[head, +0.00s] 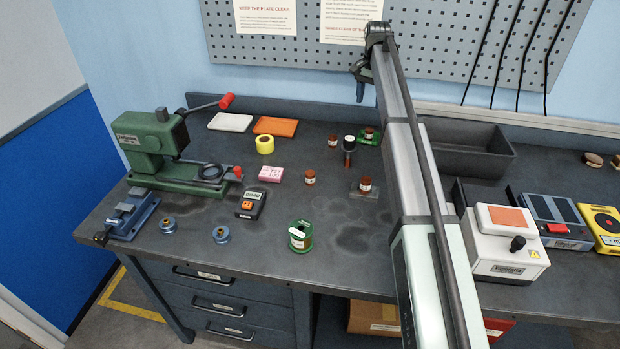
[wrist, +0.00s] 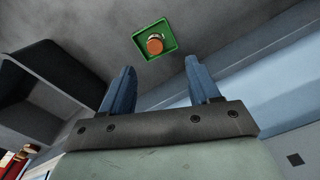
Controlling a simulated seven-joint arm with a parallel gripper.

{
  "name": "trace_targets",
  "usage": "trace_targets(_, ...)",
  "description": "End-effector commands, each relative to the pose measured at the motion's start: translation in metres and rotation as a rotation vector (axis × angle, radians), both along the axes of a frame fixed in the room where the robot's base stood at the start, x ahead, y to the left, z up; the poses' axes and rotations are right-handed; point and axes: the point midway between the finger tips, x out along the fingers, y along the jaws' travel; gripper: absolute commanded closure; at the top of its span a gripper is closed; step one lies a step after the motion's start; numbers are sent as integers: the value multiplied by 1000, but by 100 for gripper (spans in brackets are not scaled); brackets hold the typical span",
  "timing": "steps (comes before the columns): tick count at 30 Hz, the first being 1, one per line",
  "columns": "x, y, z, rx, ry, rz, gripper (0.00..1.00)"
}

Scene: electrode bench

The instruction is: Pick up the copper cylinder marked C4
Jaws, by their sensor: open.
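Several small copper cylinders with pale labels stand on the bench in the head view: one at the back (head: 333,141), one nearer the front (head: 310,178), one on a grey block (head: 365,184), and one in a green tray (head: 368,133). Their markings are too small to read, so I cannot tell which is C4. My gripper (head: 360,92) is high above the back of the bench, empty and apart from everything. In the wrist view its two blue fingers are spread (wrist: 159,64), with the green tray (wrist: 140,44) and its cylinder (wrist: 155,45) beyond the tips.
A dark bin (head: 470,152) stands right of my arm and shows at the left of the wrist view. A green press (head: 150,145) is at left, a white box (head: 503,245) at right.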

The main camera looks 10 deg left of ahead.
Motion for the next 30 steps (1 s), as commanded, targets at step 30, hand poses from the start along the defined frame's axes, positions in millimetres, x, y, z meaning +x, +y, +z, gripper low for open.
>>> trace_targets(30,-309,126,1,54,-258,493,39)
